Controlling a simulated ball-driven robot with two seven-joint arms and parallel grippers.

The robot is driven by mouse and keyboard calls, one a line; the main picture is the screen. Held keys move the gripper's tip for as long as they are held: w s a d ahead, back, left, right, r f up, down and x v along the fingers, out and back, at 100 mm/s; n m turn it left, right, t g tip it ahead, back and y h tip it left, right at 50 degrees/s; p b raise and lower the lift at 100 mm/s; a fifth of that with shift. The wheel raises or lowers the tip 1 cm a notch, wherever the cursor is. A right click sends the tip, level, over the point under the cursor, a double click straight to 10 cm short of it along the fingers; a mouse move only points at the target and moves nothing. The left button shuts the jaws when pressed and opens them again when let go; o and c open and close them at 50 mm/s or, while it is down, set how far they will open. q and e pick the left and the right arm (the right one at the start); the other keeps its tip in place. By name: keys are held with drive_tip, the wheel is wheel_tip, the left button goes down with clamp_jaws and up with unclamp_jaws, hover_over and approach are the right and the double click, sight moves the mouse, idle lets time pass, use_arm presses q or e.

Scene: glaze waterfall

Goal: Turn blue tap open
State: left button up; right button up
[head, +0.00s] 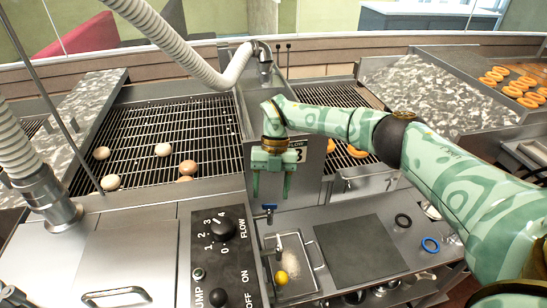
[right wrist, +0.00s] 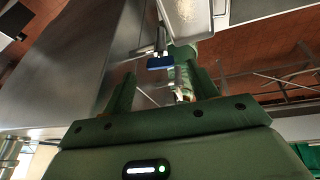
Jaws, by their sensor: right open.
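The blue tap (head: 269,208) is a small blue handle on the front face of the steel machine, above a small steel tray (head: 310,262). In the right wrist view its blue handle (right wrist: 160,62) shows beyond the fingers. My right gripper (head: 272,188) points down with its fingers apart and nothing between them. In the head view its fingertips appear just above the blue tap, one to each side; I see no contact. My left gripper is not in view.
A control panel (head: 220,255) with a black flow knob (head: 223,229) is at left of the tap. A dark mat (head: 357,250), a black ring (head: 403,220) and a blue ring (head: 430,245) lie right. Doughnuts (head: 513,86) lie far right.

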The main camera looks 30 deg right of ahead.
drive_tip(key=b+v, duration=0.1)
drive_tip(key=v, duration=1.2)
drive_tip(key=shift+d+r, duration=0.15)
drive_tip(key=shift+r, duration=0.1)
drive_tip(key=shift+w+f, duration=0.1)
